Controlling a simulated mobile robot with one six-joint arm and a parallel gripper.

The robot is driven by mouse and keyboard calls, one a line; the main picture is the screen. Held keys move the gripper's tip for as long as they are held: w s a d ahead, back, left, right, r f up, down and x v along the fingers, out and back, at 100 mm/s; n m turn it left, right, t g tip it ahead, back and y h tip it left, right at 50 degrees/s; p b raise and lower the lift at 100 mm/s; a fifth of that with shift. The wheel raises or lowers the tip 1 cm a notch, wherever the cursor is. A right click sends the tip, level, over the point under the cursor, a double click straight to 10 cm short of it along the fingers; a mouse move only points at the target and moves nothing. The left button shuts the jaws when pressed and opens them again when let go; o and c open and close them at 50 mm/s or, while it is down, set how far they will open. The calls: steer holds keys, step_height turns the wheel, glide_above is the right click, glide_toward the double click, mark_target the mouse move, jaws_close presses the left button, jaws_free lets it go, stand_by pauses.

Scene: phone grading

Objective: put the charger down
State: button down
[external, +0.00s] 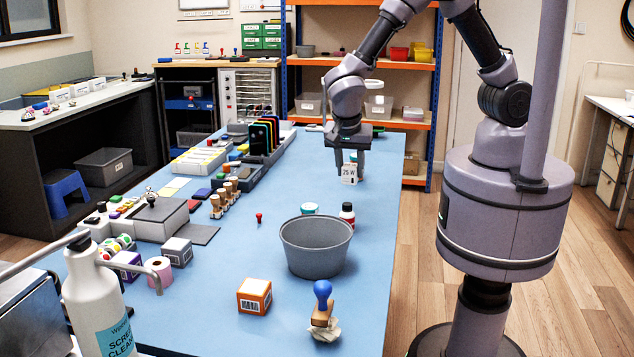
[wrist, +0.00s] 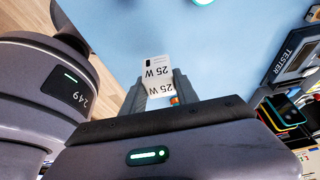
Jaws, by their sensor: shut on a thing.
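The charger (external: 349,174) is a small white block marked "25 W". My gripper (external: 349,163) is shut on it and points down at the far right part of the blue table (external: 250,200). In the wrist view the charger (wrist: 158,72) sits between the two grey fingers of my gripper (wrist: 160,92), with its label upside down. I cannot tell whether the charger touches the table or hangs just above it.
A rack of phones (external: 264,135) is to the left. The blue surface around the charger is clear. The table's right edge is close.

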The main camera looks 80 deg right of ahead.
steer(key=s+d+m+g, duration=0.1)
steer(key=s+d+m, duration=0.35)
steer(key=s, duration=0.25)
steer(key=shift+n+y, duration=0.25)
steer(key=shift+y, duration=0.05)
step_height(320, 180, down, 8)
steer(key=b, duration=0.3)
steer(key=shift+d+f+b, duration=0.1)
steer(key=shift+f+b, duration=0.05)
steer(key=shift+b, duration=0.2)
steer(key=c, duration=0.9)
jaws_free()
steer(key=p+v, duration=0.5)
steer(key=v, duration=0.7)
steer(key=s+r+n+t+y, duration=0.2)
steer(key=s+r+n, duration=0.1)
steer(key=r+n, duration=0.3)
steer(key=s+d+r+n+t+y, duration=0.1)
steer(key=s+r+n+t+y, duration=0.1)
steer(key=r+n, duration=0.4)
steer(key=s+d+r+n+t+y, duration=0.1)
steer(key=s+r+n+t+y, duration=0.1)
steer(key=r+n, duration=0.4)
steer(key=shift+s+d+r+t, duration=0.1)
steer(key=shift+s+r+t, duration=0.25)
steer(key=shift+s, duration=0.3)
steer(key=shift+s+r+t, duration=0.15)
steer(key=shift+s+r, duration=0.35)
steer(key=shift+s, duration=0.1)
